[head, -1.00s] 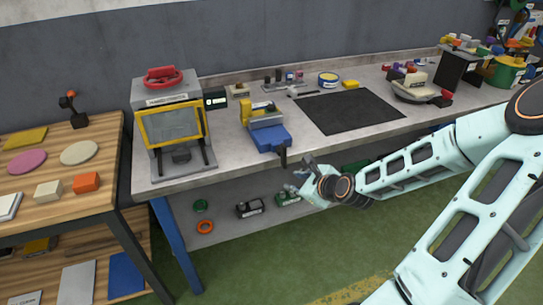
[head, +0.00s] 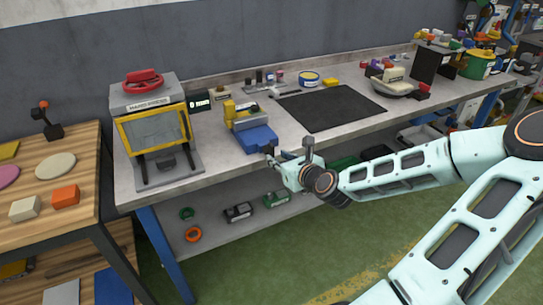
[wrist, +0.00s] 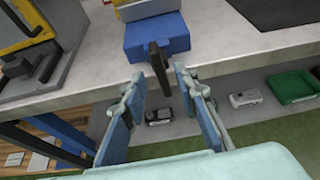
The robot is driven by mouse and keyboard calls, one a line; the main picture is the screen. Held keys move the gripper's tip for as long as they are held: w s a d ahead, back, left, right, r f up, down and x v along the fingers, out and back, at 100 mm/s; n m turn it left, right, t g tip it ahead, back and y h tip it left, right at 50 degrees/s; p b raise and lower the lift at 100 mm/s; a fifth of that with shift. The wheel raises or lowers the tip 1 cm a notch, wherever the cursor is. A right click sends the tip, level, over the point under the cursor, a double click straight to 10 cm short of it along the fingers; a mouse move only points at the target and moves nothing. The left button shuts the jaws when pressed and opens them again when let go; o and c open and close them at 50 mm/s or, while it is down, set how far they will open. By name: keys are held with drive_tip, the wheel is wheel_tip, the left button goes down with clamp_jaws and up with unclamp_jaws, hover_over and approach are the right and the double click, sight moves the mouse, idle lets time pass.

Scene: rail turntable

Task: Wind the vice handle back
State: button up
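The vice (head: 254,138), blue with a yellow part on top, stands at the front edge of the grey workbench. It also shows at the top of the wrist view (wrist: 155,38). Its dark handle (wrist: 160,68) hangs down over the bench edge in the wrist view. In the head view the handle is hard to tell apart from my gripper. My gripper (head: 288,158) is just in front of the bench edge, by the vice. In the wrist view my gripper (wrist: 159,76) is open, with the handle's lower end between the tips or just beyond them; contact cannot be told.
A hand press (head: 153,135) stands left of the vice and a black mat (head: 330,107) lies to its right. The bench front edge (wrist: 85,100) runs close beyond my fingers. A lower shelf holds small items, including a green bin (wrist: 292,86).

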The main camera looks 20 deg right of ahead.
sight(273, 155)
drive_tip(key=shift+x, duration=2.8)
drive_tip(key=shift+c, duration=0.3)
clamp_jaws()
